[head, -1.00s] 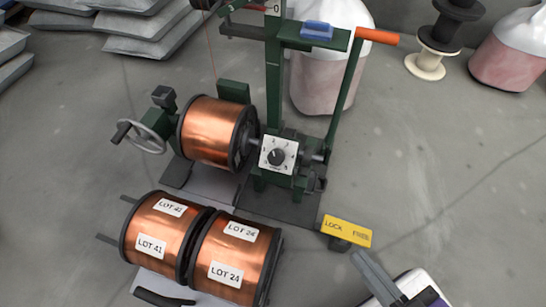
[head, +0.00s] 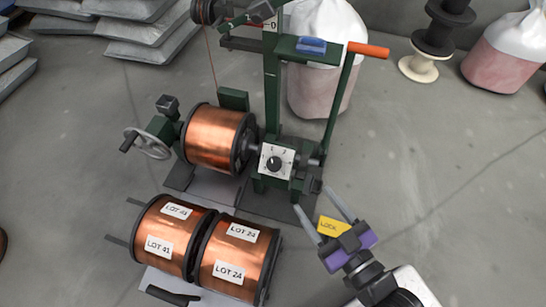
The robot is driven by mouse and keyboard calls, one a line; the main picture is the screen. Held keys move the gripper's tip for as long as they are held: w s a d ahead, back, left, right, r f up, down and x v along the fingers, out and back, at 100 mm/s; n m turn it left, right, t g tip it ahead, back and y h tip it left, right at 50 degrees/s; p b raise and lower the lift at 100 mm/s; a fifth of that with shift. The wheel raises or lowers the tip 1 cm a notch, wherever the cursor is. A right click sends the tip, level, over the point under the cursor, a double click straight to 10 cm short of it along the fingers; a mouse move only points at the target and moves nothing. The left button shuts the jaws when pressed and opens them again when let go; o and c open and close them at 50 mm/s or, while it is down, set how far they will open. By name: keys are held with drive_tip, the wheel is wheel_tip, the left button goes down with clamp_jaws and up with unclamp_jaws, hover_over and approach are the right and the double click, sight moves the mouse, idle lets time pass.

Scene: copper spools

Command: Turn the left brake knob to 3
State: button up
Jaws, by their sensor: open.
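One brake knob (head: 274,163) shows, black on a square white dial, on the green machine right of the mounted copper spool (head: 214,138). The dial's numbers are too small to read surely. My gripper (head: 317,214) is open and empty at the lower right. Its two grey fingers point up and left toward the machine, apart from the knob and lower in the picture.
Two copper spools with LOT labels (head: 236,265) lie at the lower left. A handwheel (head: 150,143) is left of the mounted spool. An upright lever with an orange grip (head: 368,50) rises right of the dial. Open floor (head: 440,180) lies to the right.

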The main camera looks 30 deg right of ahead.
drive_tip(key=w+f+n+p, duration=0.3)
drive_tip(key=w+f+n, duration=0.15)
drive_tip(key=w, duration=0.75)
drive_tip(key=n+g, duration=0.2)
drive_tip(key=n, duration=0.2)
approach(273, 166)
drive_tip(key=w, duration=0.3)
drive_tip(key=shift+f+b+x, duration=0.15)
drive_tip(key=shift+b+x, duration=0.25)
drive_tip(key=shift+x, duration=1.45)
drive_tip(key=shift+f+b+x, duration=0.15)
drive_tip(key=shift+b+x, duration=0.25)
drive_tip(key=shift+x, duration=1.5)
drive_tip(key=shift+s, duration=0.15)
drive_tip(key=c, duration=1.3)
